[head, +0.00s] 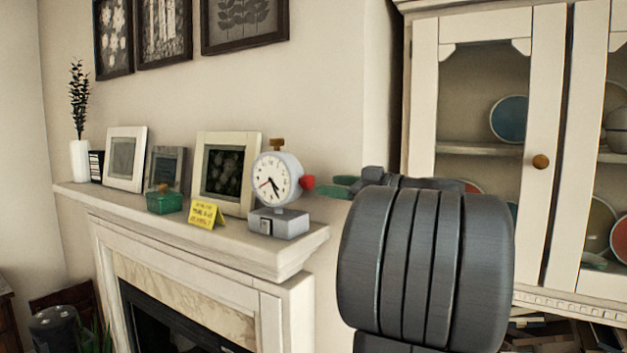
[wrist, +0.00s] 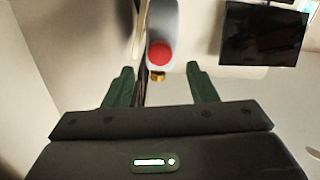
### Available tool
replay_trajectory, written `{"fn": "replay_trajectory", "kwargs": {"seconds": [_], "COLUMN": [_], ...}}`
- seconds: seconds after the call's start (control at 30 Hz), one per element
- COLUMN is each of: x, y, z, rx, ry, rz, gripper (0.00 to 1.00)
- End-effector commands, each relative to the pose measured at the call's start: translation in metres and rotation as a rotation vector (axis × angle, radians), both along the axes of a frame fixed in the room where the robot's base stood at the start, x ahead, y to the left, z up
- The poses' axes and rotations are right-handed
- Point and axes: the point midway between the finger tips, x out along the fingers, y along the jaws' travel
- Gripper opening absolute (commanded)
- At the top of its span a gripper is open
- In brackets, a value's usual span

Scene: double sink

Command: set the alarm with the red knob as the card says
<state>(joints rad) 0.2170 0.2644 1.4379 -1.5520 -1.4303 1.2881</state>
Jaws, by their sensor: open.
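The alarm clock (head: 276,186) stands on a grey base at the right end of the mantel. Its white dial faces the room, with dark hands and a red hand. The red knob (head: 308,182) sticks out from its right side; it also shows in the wrist view (wrist: 160,55), between and beyond the fingertips. The yellow card (head: 206,214) stands folded left of the clock; its writing is too small to read. My gripper (head: 345,186) is open and empty just right of the knob, apart from it. Its green fingers also show in the wrist view (wrist: 160,80).
The mantel (head: 250,255) also holds a green box (head: 164,201), picture frames (head: 227,172) and a white vase (head: 80,160) to the left. A glass-fronted cabinet (head: 540,162) stands at the right. A dark screen (wrist: 263,36) shows in the wrist view.

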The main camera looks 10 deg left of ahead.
Motion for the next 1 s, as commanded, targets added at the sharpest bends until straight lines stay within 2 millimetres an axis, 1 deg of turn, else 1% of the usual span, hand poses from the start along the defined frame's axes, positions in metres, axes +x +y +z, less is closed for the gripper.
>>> {"fn": "replay_trajectory", "kwargs": {"seconds": [0.03, 0.1, 0.3, 0.5, 0.77, 0.8, 0.87, 1.0], "x": [0.002, 0.007, 0.017, 0.021, 0.022, 0.022, 0.022, 0.022], "y": [0.011, 0.022, 0.047, 0.057, 0.058, 0.058, 0.058, 0.058], "z": [0.002, 0.001, 0.001, 0.0, 0.0, 0.0, 0.0, 0.0], "rx": [0.0, -0.001, 0.0, 0.0, 0.0, 0.0, 0.0, 0.0], "ry": [0.001, 0.0, 0.001, 0.0, -0.001, -0.001, -0.001, 0.0], "rz": [0.006, 0.005, 0.003, 0.001, -0.001, -0.001, -0.001, -0.001], "gripper": [0.52, 0.52, 0.52, 0.52, 0.52, 0.48, 0.36, 0.09]}}
